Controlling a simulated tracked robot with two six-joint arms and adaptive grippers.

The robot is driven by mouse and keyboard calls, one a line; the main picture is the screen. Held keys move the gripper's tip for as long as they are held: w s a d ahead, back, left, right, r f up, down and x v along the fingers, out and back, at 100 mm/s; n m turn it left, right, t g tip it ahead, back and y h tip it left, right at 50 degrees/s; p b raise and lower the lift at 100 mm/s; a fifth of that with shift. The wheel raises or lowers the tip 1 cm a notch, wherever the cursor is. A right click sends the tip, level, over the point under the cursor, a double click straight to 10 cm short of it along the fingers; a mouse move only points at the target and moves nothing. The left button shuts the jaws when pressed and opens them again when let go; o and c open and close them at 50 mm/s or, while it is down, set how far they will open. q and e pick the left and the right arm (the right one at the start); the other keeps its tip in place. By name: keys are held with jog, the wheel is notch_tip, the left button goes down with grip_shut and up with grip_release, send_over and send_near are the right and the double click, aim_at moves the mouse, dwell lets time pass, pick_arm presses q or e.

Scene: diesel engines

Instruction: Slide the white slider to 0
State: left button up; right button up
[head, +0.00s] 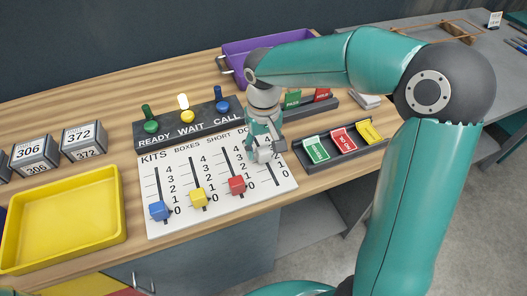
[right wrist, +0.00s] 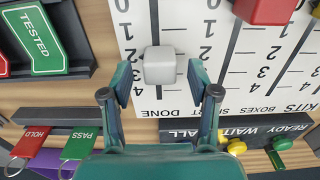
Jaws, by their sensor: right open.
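The white slider (right wrist: 160,66) is a small block on the DONE track of the white KITS board (head: 215,213). In the right wrist view it sits between the two spread fingers of my right gripper (right wrist: 160,88), with a gap on both sides. It stands partway up its scale, away from the 0 end, which is at the top of that view. In the head view the slider (head: 264,154) shows just below my right gripper (head: 263,142), which hides part of the track. My left gripper is out of view.
Blue (head: 158,211), yellow (head: 198,197) and red (head: 237,185) sliders sit low on neighbouring tracks. A READY WAIT CALL switch panel (head: 165,137) lies behind the board. A dark tag tray (head: 340,141) is at right and a yellow tray (head: 64,213) at left.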

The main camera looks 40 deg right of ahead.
jog(key=shift+f, duration=1.1)
grip_shut()
